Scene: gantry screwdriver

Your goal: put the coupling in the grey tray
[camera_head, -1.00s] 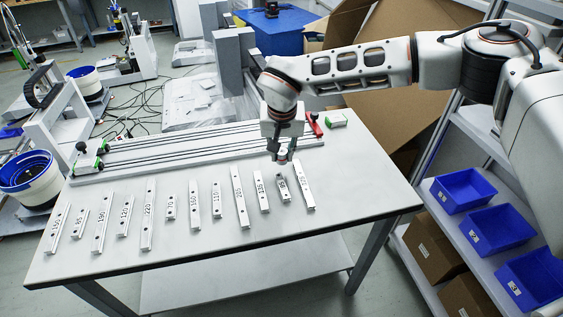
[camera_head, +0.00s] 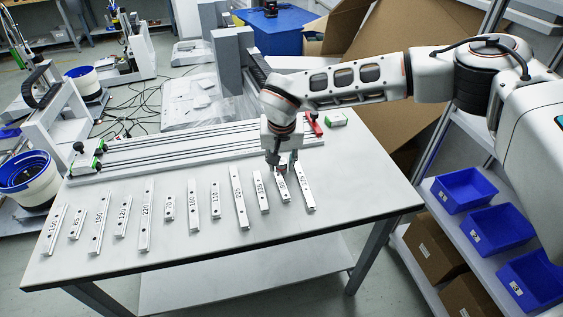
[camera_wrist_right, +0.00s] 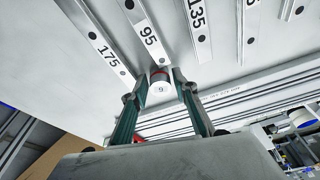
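A small round part with a red band and a pale end face marked 9 (camera_wrist_right: 160,87), apparently the coupling, is between the fingertips of my right gripper (camera_wrist_right: 161,76) in the right wrist view. The fingers are close on both sides of it; whether they press on it I cannot tell. In the head view my right gripper (camera_head: 282,168) points down low over the table's right part, by the upper end of the strip marked 95 (camera_head: 283,186). There it mostly hides the part. I cannot make out a grey tray. My left gripper is not in view.
Several numbered strips lie in a row on the white table (camera_head: 330,205). A railed fixture (camera_head: 180,148) runs behind them, with a red clamp (camera_head: 314,124) and a green-and-white block (camera_head: 335,119) at its right end. Blue bins (camera_head: 498,228) stand on a shelf at right.

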